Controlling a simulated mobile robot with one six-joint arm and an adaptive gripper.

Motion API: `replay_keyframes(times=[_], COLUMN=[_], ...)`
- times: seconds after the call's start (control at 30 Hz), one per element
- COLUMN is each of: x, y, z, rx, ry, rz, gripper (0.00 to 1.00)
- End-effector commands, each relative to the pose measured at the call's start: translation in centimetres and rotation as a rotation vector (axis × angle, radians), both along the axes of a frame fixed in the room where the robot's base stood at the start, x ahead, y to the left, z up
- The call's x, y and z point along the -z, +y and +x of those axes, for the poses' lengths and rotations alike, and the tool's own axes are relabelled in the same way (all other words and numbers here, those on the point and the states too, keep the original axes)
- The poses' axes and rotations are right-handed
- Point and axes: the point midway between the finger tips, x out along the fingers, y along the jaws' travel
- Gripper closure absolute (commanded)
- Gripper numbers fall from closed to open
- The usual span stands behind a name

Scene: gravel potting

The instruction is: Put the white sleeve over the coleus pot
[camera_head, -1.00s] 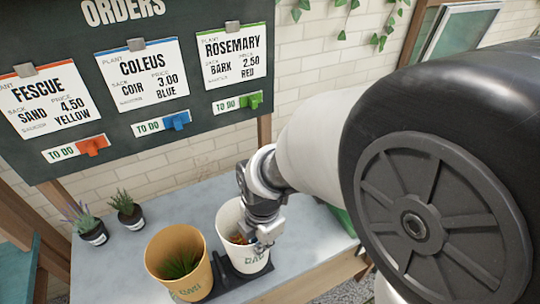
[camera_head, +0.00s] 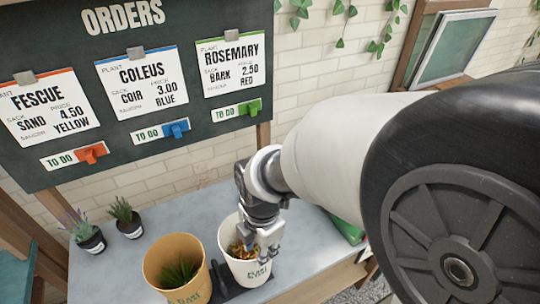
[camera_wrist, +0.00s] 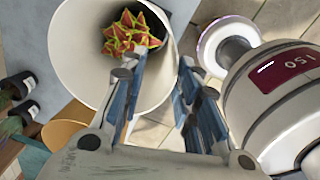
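The white sleeve (camera_head: 247,271) stands upright beside the tan sleeve on the bench, with green lettering on its front. The wrist view shows the sleeve's wide white inner wall (camera_wrist: 80,60) around the coleus (camera_wrist: 133,32). My gripper (camera_head: 264,246) is at the sleeve's right rim. Its blue-padded fingers (camera_wrist: 160,85) are spread apart, the left one over the sleeve's opening and the right one by its outer side. Whether either touches the wall is unclear.
A tan sleeve (camera_head: 177,262) with a grassy plant stands just left. A dark tray (camera_head: 220,272) shows between the sleeves. Two small potted plants (camera_head: 125,217) stand at the bench's left. The orders board (camera_head: 130,80) rises behind. The grey bench top (camera_head: 170,218) is clear in the middle.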

Motion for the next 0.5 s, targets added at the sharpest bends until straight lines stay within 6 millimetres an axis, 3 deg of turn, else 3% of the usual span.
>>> replay_keyframes(times=[0.3, 0.5], x=[-6.9, -9.5], y=[-0.3, -0.5], z=[-0.2, -0.5], rx=[0.001, 0.001], ry=[-0.005, -0.003], rz=[0.003, 0.001], gripper=[0.71, 0.71])
